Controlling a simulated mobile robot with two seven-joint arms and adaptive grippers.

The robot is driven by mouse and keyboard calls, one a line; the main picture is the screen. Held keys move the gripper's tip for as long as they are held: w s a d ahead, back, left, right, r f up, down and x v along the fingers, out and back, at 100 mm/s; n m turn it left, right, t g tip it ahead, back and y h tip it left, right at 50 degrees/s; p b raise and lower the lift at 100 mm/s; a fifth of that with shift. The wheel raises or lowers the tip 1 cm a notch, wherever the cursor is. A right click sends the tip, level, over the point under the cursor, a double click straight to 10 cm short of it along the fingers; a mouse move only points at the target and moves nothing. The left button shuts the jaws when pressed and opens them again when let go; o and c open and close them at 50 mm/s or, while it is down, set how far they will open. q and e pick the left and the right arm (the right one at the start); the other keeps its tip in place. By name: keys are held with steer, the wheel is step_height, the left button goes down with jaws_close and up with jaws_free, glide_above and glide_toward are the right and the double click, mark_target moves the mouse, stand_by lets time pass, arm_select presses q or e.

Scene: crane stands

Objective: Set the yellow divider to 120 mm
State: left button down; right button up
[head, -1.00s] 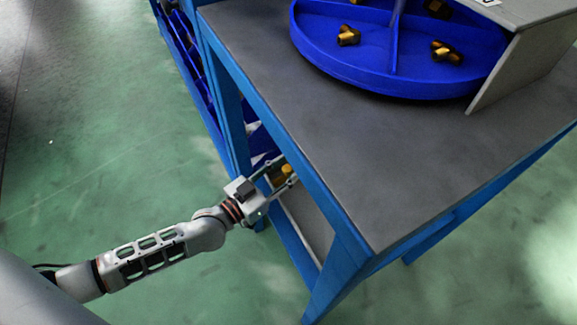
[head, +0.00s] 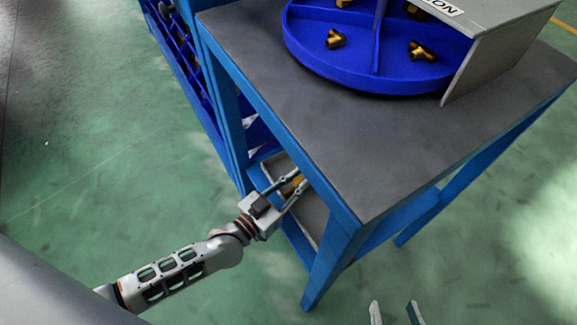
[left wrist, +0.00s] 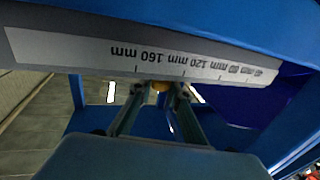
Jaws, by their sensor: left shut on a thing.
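The strip's print appears upside down, with 160 mm to the left and 120 mm to the right. My right gripper (head: 394,305) shows only two separated fingertips at the bottom edge, open and empty.
The grey table top (head: 330,140) on a blue frame overhangs my left gripper. A blue divided tray (head: 370,75) with several brass fittings stands on it, beside a grey sloped panel (head: 500,55). A shelf tray (head: 310,215) lies below. Green floor is clear at left.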

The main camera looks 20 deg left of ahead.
arm_select(q)
steer(key=shift+s, duration=0.1)
steer(key=c, duration=1.9)
jaws_free()
steer(key=shift+v, duration=3.7)
